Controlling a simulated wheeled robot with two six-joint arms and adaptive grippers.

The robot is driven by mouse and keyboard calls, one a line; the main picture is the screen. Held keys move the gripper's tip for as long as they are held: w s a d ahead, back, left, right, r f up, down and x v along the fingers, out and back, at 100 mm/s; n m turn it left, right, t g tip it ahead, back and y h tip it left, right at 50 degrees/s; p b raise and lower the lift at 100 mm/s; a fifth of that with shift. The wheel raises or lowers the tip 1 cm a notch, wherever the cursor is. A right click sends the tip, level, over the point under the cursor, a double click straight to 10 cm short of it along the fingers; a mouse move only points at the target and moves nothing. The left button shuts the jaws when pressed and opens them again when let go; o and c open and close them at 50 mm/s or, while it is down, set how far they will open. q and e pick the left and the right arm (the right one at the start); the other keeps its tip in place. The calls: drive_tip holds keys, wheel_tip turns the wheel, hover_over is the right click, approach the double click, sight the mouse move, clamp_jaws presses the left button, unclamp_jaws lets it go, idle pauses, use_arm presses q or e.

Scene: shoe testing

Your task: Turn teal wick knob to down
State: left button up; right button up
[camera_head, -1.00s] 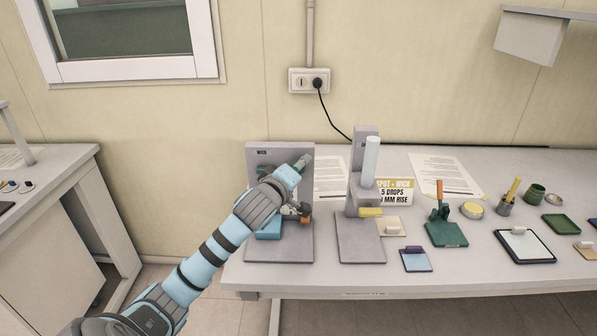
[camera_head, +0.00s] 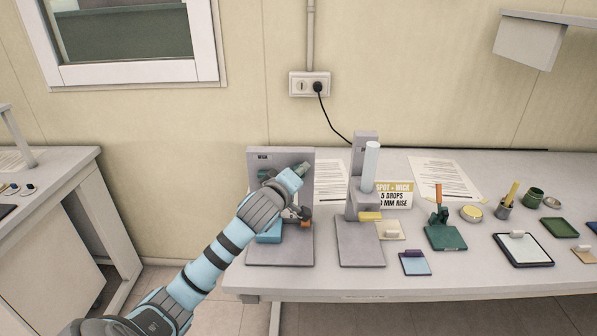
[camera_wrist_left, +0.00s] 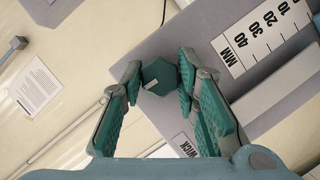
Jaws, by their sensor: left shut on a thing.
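The teal wick knob (camera_wrist_left: 160,77) is hexagonal with a short pale mark on its face. It sits on the grey upright panel of the wick stand (camera_wrist_left: 195,28), with the panel's "WICK" label beside it. My left gripper (camera_wrist_left: 162,72) has its teal pads on both sides of the knob and is shut on it. My right gripper is not in view.
A millimetre scale (camera_wrist_left: 262,32) is on the panel beside my fingers. A grey stand with a pale cylinder (camera_head: 371,166) is just to the right. Several trays and jars fill the table's right side.

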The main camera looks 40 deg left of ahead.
use_arm(q)
drive_tip(key=shift+w+d+f+m+g+y+p, duration=0.15)
drive_tip(key=shift+m+g+y, duration=0.45)
drive_tip(key=shift+m+y, duration=2.65)
drive_tip(key=shift+d+m+g+y+p, duration=0.1)
drive_tip(key=shift+m+g+y+p, duration=0.4)
drive_tip(key=shift+m, duration=5.25)
drive_tip(key=shift+w+d+f+m+g+y, duration=0.1)
drive_tip(key=shift+m+g+y, duration=0.6)
drive_tip(key=shift+m+y, duration=2.7)
drive_tip(key=shift+m+h, duration=1.15)
drive_tip(key=shift+m, duration=0.05)
drive_tip(key=o, duration=1.2)
drive_tip(key=shift+c, duration=0.2)
